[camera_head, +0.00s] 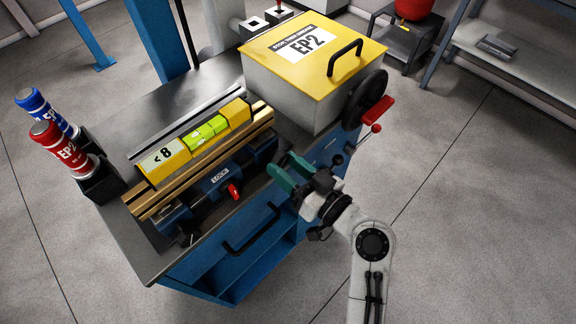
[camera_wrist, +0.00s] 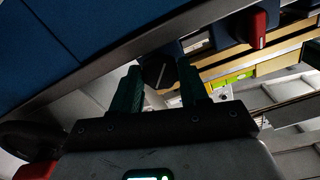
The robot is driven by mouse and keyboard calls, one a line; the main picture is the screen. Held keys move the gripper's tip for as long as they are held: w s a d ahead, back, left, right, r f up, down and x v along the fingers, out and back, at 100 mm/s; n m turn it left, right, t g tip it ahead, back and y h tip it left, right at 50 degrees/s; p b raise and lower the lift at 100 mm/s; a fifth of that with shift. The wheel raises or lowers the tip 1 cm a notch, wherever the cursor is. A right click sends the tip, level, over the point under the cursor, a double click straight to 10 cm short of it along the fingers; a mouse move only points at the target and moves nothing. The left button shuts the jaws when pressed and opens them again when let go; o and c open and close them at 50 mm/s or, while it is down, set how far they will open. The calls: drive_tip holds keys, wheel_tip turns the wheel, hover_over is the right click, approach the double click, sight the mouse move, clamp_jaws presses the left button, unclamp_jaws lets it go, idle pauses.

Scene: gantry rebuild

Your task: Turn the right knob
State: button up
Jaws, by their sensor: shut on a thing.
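The right knob (camera_wrist: 158,70) is a dark round knob with a line across its face, seen in the wrist view between my fingertips. In the head view it is hidden behind my green fingers. My gripper (camera_head: 286,175) is shut on it at the right end of the blue vise-like fixture, at the bench's front edge. My two green fingers (camera_wrist: 160,85) lie on either side of the knob in the wrist view. A left knob (camera_head: 189,238) shows dark at the fixture's left end. A red lever (camera_head: 234,192) stands by the LOCK label between them.
A brass rail (camera_head: 160,203) carries a yellow block with a green level (camera_head: 206,132). The yellow-lidded EP2 box (camera_head: 310,50) and its black handwheel (camera_head: 365,98) with red handle stand right. Red and blue cylinders (camera_head: 64,148) stand left. Floor in front is clear.

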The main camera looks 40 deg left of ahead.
drive_tip(key=o, duration=1)
drive_tip(key=shift+o, duration=0.2)
drive_tip(key=shift+d, duration=0.1)
drive_tip(key=d+b, duration=0.2)
drive_tip(key=d, duration=0.8)
drive_tip(key=shift+s+d, duration=0.3)
drive_tip(key=shift+s, duration=0.1)
